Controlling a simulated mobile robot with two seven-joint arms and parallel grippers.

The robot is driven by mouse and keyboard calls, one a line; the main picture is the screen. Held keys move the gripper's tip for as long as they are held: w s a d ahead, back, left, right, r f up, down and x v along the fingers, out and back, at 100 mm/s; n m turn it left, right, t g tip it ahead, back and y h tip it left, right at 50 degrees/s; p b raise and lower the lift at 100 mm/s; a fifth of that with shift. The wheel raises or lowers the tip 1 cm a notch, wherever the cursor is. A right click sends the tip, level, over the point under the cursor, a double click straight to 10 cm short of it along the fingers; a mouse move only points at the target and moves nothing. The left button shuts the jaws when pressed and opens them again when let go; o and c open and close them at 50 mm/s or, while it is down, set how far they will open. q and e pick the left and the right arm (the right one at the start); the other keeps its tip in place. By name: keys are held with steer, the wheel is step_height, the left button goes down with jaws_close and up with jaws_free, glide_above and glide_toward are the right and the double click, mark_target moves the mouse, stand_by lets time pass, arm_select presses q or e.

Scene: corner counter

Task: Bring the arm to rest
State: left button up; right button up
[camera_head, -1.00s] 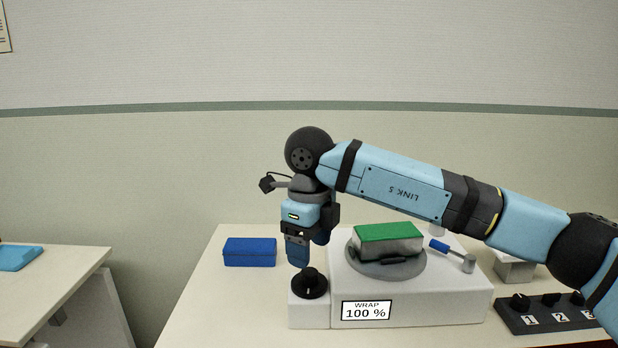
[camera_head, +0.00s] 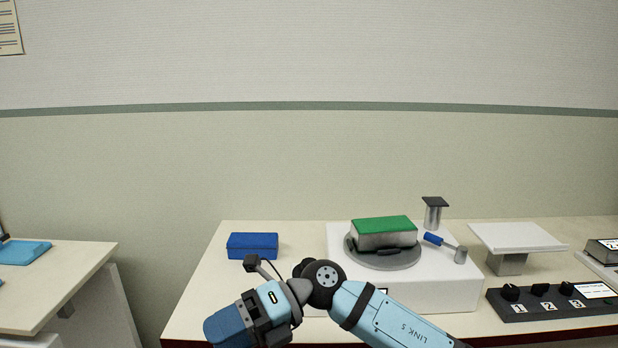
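My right arm comes in from the lower right. My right gripper (camera_head: 222,328) is low at the front edge of the counter, tilted and pointing to the lower left. Its blue fingers overlap from this angle, so I cannot tell whether they are open or shut. No held object shows. It is apart from the wrapping machine (camera_head: 440,291). A green-topped block (camera_head: 383,226) sits on the machine's round grey turntable (camera_head: 402,262). The machine's knob and most of its display are hidden behind my arm. My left gripper is not in view.
A blue box (camera_head: 252,246) stands at the counter's back left. A blue-handled tool (camera_head: 445,244) is beside the turntable. At right are a white stand (camera_head: 517,236) and a dark panel with numbered knobs (camera_head: 550,305). A separate table (camera_head: 85,262) at left holds a blue item (camera_head: 25,252).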

steer(key=w+d+f+m+t+h, duration=0.15)
steer(key=d+f+m+t, duration=0.6)
steer(key=m+t, duration=0.75)
steer(key=w+d+f+m+t, duration=0.2)
steer(key=d+f+m+t, duration=0.65)
steer(key=m, duration=1.15)
steer(key=s+d+f+m+g+h, duration=0.3)
steer(key=s+d+f+m+h, duration=0.15)
steer(key=s+d+f, duration=0.4)
steer(key=s+d+f+m+g+h, duration=0.2)
steer(key=s+d+f+m+h, duration=0.3)
steer(key=s+f, duration=0.5)
arm_select(q)
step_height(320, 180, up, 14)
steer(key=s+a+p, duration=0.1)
steer(key=p, duration=1.7)
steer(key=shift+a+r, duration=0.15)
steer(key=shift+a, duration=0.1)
arm_select(e)
step_height(320, 180, up, 14)
steer(key=w+d, duration=0.1)
steer(key=d, duration=0.1)
steer(key=shift+r+n, duration=0.15)
steer(key=shift+n, duration=0.3)
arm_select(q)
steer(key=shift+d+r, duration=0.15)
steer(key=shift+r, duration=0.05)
arm_select(e)
steer(key=shift+t, duration=0.25)
